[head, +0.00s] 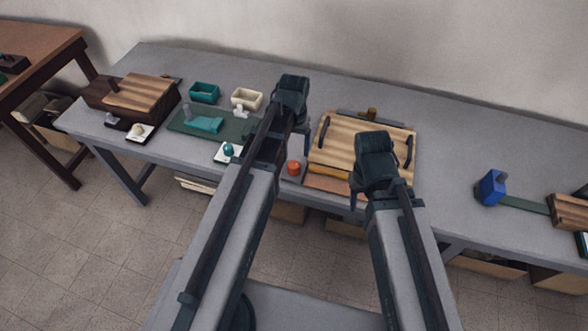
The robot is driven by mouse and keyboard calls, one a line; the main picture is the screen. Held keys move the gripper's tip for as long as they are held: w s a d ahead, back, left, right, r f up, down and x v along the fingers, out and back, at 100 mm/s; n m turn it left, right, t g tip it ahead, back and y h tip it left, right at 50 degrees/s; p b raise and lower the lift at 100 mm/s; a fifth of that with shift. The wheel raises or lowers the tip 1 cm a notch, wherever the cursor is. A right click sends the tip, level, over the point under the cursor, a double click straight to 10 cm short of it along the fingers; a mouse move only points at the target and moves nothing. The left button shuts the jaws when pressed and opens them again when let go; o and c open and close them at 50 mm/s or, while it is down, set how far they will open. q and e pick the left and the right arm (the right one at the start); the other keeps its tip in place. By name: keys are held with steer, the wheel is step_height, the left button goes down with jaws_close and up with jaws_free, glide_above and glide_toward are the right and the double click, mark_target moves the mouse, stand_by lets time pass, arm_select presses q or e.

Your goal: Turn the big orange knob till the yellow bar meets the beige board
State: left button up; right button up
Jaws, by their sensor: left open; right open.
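The orange knob (293,168) sits on a small grey base near the table's front edge, just right of my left arm. The yellow bar (328,171) lies right of the knob, along the front edge of a large striped wooden board (337,142), the likely beige board. A plain tan strip (326,185) lies in front of the bar. Whether bar and board touch is too small to tell. My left gripper (291,112) is above and behind the knob, open. My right gripper (373,165) is open over the board's right part and hides some of it. The fingertips are not clear.
A blue block (491,187) stands right. The table between board and blue block is clear.

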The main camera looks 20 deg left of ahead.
mark_target(293, 164)
arm_select(q)
step_height(293, 164, down, 9)
steer(key=b, duration=0.8)
steer(key=shift+f, duration=0.1)
jaws_close()
steer(key=shift+n, duration=0.3)
steer(key=shift+a+n, duration=0.1)
steer(key=shift+n, duration=2.6)
